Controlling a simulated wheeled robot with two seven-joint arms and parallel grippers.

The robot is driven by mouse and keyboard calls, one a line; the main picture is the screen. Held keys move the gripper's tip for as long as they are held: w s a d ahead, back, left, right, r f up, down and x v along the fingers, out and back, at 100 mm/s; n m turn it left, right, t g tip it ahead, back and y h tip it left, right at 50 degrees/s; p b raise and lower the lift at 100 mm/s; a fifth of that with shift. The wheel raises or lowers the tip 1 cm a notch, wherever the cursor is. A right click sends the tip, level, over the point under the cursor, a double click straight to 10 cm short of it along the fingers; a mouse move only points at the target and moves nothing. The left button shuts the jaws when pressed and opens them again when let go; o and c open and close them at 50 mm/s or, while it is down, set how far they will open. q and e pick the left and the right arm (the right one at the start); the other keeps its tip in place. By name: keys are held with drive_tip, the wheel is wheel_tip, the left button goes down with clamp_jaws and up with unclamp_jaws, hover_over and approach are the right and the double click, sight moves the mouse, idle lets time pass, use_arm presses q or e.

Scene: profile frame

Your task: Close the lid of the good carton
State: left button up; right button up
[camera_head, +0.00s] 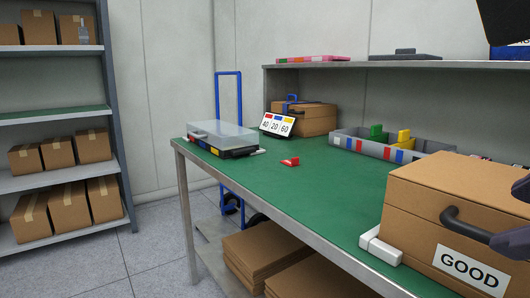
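The good carton (415,235) is a brown box on the green workbench at the right, with a white label reading GOOD (470,270) on its front. Its lid (450,180) appears to lie down flat over the body; its right side is cut off by the picture edge. A black handle (452,215) curves out from the front. My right gripper (516,214) shows only partly at the right edge, its dark fingers apart, one above and one below, close to the handle. I cannot tell whether it touches it. My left gripper is not in view.
A white block (380,247) sits against the carton's left side. A clear-lidded case (222,135), a red piece (290,162), a grey parts tray (375,147) and another brown carton (312,118) are on the workbench (320,190). The bench's middle is mostly clear.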

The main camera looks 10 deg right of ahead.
drive_tip(key=shift+v, duration=1.65)
